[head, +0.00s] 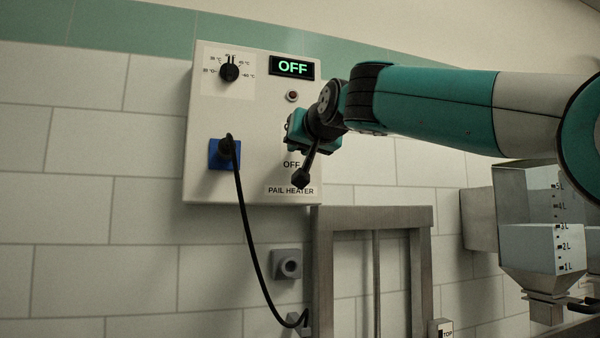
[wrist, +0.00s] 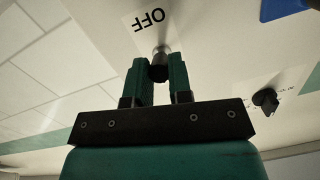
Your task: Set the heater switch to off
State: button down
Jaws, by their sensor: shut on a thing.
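The heater switch (wrist: 160,52) shows in the wrist view as a short metal stem with a black end. My gripper (wrist: 159,66) is shut on it, one teal finger on each side. In the head view my gripper (head: 299,131) is at the lower right of the white pail heater box (head: 262,130) and hides the switch. A printed OFF label (head: 291,164) is just below the gripper; it shows upside down in the wrist view (wrist: 148,20). The box's display (head: 292,67) reads OFF in green. The switch's exact tilt cannot be told.
A black temperature dial (head: 229,71) is at the box's upper left. A small reddish lamp (head: 292,96) sits under the display. A black cable (head: 243,220) hangs from the blue socket (head: 215,154). A metal frame (head: 323,270) stands below; metal hoppers (head: 540,245) are at right.

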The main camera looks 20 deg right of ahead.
jog(key=f+t+b, duration=0.1)
jog(key=t+b, duration=0.1)
jog(key=b, duration=0.2)
jog(key=shift+w+f, duration=0.1)
jog(key=shift+f, duration=0.05)
dwell(0.4)
jog(key=c, duration=1)
grip_release()
jog(key=shift+c, duration=0.2)
jog(key=s+d+f+b, duration=0.1)
jog(key=s+b, duration=0.4)
jog(key=s, duration=1.2)
jog(key=shift+s+f, duration=0.15)
jog(key=shift+f, duration=0.2)
